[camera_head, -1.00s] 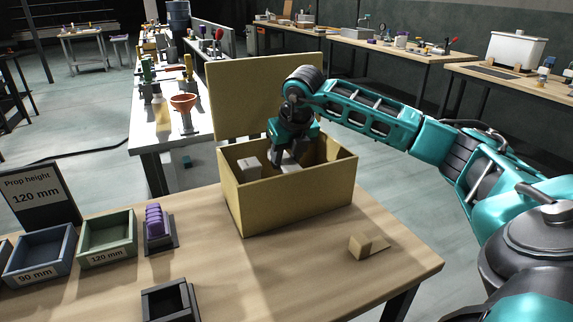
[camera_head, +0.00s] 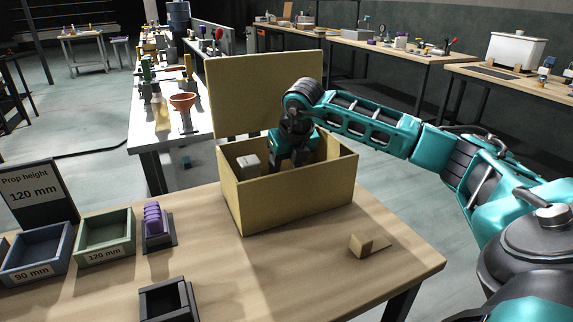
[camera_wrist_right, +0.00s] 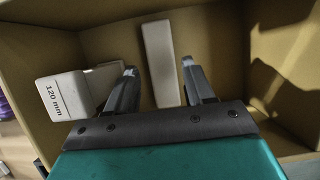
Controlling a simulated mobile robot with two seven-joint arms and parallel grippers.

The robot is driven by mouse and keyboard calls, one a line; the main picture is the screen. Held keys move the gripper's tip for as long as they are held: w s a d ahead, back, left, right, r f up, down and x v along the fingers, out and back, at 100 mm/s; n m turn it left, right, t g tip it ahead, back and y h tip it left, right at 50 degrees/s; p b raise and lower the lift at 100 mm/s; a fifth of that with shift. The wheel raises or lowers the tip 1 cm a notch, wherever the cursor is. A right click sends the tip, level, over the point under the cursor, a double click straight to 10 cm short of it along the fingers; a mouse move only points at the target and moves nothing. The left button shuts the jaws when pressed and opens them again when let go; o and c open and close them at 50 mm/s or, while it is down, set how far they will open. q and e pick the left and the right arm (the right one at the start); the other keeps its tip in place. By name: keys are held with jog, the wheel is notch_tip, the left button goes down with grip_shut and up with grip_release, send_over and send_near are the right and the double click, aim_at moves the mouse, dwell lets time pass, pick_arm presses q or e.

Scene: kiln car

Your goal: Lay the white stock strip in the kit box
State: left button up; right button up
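The kit box (camera_head: 297,197) is an open tan box with its lid up, standing on the wooden table. My right gripper (camera_head: 288,164) reaches down into it. In the right wrist view the fingers of the gripper (camera_wrist_right: 158,67) are apart, with nothing held between them. The white stock strip (camera_wrist_right: 160,50) lies in the box beyond and between the fingertips, with a gap to each finger. The box's front wall and the gripper hide the strip in the head view. My left gripper is not in view.
A white block marked 120 mm (camera_wrist_right: 62,96) is in the box, left of the strip; it also shows in the head view (camera_head: 249,166). A small wooden piece (camera_head: 362,245) lies right of the box. Bins (camera_head: 105,238) and a purple-filled holder (camera_head: 154,224) stand left.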

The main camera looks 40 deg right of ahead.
jog(key=shift+o, duration=1.1)
jog(key=shift+r, duration=0.15)
jog(key=p+v, duration=0.2)
jog(key=v, duration=1.1)
jog(key=shift+w+p, duration=0.25)
jog(key=shift+p, duration=0.05)
